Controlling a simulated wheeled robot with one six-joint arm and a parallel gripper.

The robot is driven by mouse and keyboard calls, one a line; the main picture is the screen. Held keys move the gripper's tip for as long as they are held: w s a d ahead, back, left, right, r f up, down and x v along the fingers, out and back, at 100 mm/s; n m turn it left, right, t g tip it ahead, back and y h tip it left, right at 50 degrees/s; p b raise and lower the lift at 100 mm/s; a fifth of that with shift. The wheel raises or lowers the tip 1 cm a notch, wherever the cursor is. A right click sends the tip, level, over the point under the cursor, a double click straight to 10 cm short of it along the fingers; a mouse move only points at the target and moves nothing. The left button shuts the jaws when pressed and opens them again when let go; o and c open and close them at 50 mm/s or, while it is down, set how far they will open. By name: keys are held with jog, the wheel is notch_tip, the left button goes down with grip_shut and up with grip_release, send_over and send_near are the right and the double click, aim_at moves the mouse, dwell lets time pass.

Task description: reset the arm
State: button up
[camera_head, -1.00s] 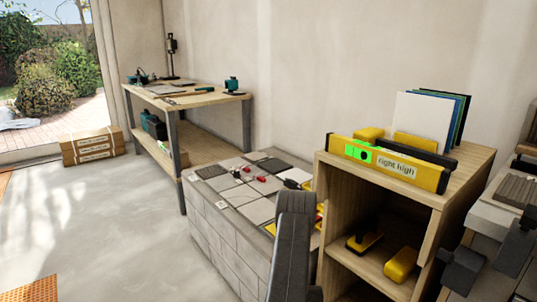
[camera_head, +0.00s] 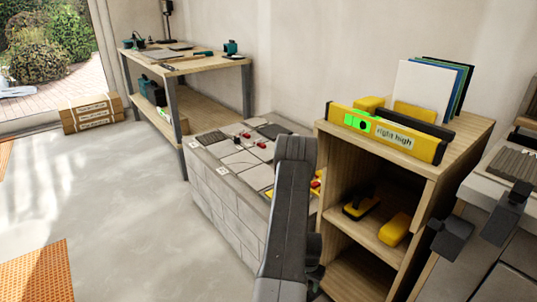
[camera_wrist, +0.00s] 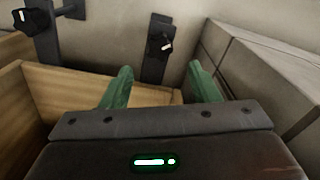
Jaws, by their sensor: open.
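My dark grey arm (camera_head: 285,220) rises in the foreground of the head view, between the low tiled block and the wooden shelf unit. In the wrist view my gripper (camera_wrist: 160,80) shows two green fingers spread well apart, with nothing held between them. A wooden panel (camera_wrist: 150,95) lies behind the fingers; whether they touch it is unclear. My gripper cannot be made out clearly in the head view.
The tiled block (camera_head: 222,200) holds grey tiles with small red pieces. A workbench (camera_head: 190,62) stands behind. Open floor (camera_head: 140,210) lies left. Dark clamps (camera_wrist: 157,45) show in the wrist view.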

notch_tip(320, 180, down, 8)
jog(key=shift+f+b, duration=0.2)
jog(key=shift+b, duration=1)
jog(key=shift+r+n+p, duration=0.35)
jog(key=shift+n+p, duration=0.3)
jog(key=shift+n, duration=0.15)
jog(key=n+p, duration=0.2)
jog(key=n, duration=0.2)
jog(key=shift+d, duration=0.1)
jog(key=n+p, duration=0.3)
jog(key=n, duration=0.1)
jog(key=shift+n, duration=0.3)
jog(key=shift+r+n, duration=0.15)
jog(key=shift+n, duration=0.15)
notch_tip(320, 180, up, 10)
jog(key=p, duration=0.3)
jog(key=shift+s+r, duration=0.15)
jog(key=shift+r, duration=0.05)
